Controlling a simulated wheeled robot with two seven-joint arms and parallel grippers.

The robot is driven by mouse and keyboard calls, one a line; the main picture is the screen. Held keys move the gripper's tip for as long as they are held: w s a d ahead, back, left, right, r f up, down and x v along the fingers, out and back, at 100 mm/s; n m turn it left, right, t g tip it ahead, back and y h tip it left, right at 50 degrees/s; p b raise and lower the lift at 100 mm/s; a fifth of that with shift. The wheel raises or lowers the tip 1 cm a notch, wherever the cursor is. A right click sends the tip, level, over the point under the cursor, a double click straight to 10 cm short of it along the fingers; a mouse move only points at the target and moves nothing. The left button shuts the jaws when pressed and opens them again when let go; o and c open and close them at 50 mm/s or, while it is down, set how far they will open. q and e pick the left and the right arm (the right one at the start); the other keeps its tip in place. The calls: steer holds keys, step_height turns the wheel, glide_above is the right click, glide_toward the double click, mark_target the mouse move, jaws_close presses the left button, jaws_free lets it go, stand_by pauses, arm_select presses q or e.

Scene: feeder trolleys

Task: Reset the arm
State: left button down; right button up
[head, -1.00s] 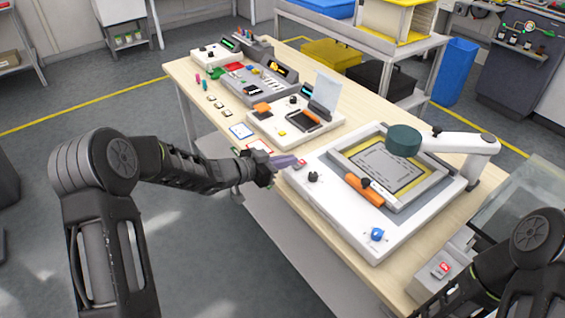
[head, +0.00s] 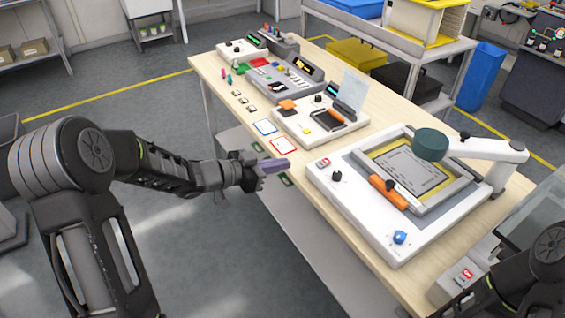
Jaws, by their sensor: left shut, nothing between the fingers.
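My left gripper (head: 277,165) is shut and empty, its purple-grey fingers pointing right. It hangs beside the near long edge of the wooden table (head: 345,235), left of the large white printing machine. My left arm (head: 150,160) comes in from the left, bent at the elbow and reaching right. My right arm (head: 520,280) shows only partly in the lower right corner. My right gripper is not in view.
The large white machine (head: 345,205) has an orange-handled squeegee (head: 388,191) and a dark green round head (head: 431,145). Smaller devices line the table's far part. Red-framed (head: 285,145) and blue-framed (head: 264,127) cards lie near the edge. Grey floor is open at left.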

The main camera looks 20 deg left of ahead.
arm_select(q)
steer(key=s+d+f+n+g+y, duration=0.1)
steer(key=s+f+n+y, duration=0.25)
steer(key=f, duration=0.55)
steer(key=s+d+f+n+g+y, duration=0.1)
steer(key=s+f+n+y, duration=0.2)
steer(key=f, duration=0.6)
steer(key=s+d+f+n+g, duration=0.1)
steer(key=s+d+f+g, duration=0.2)
steer(key=s, duration=0.5)
steer(key=s+d+f+n+g+h, duration=0.1)
steer(key=s+d+f+g, duration=0.1)
steer(key=s+d+f, duration=0.3)
steer(key=s+d+f+n+g, duration=0.1)
steer(key=s+d+f+g, duration=0.2)
steer(key=s, duration=0.9)
step_height(320, 180, down, 2)
steer(key=shift+s+d+f+g, duration=0.1)
steer(key=shift+s+d+g, duration=0.2)
steer(key=shift+d, duration=0.45)
